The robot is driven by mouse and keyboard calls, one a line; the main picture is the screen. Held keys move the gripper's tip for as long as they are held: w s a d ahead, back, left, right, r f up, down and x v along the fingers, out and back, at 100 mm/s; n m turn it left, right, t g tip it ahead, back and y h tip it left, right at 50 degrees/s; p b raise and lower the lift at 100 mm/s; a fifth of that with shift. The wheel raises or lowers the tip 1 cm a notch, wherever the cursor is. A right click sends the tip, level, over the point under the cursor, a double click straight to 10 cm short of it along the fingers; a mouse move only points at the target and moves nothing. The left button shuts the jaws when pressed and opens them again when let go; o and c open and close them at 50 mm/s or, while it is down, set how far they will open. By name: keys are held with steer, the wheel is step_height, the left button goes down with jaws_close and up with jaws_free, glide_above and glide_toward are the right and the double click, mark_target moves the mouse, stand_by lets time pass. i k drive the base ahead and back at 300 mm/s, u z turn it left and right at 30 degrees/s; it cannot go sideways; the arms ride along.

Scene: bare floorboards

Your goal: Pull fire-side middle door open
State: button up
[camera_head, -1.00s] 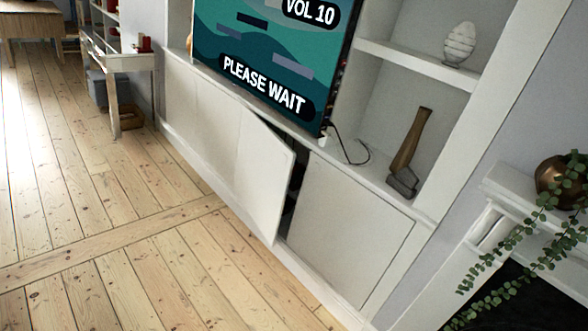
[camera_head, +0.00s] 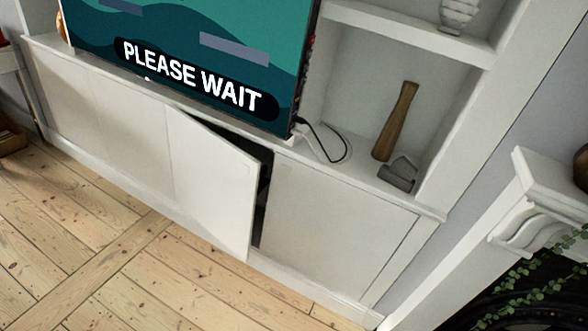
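The white cabinet runs low along the wall under the screen. Its middle door on the fireplace side (camera_head: 212,180) stands partly open. Its right edge is swung out from the cabinet front, and its left edge is at the cabinet. A dark narrow gap (camera_head: 262,195) shows between this door and the shut door to its right (camera_head: 335,232). The inside of the cabinet is mostly hidden. The doors to the left (camera_head: 105,120) look shut. My gripper does not show in the view.
A screen (camera_head: 200,60) reading "PLEASE WAIT" stands on the cabinet top. The white fireplace surround (camera_head: 545,195) and a trailing plant (camera_head: 545,275) are at far right. The floorboards (camera_head: 120,265) in front are clear.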

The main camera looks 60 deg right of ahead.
mark_target(211, 185)
steer(key=z, duration=0.7)
steer(key=i, duration=1.1)
steer(key=z, duration=0.65)
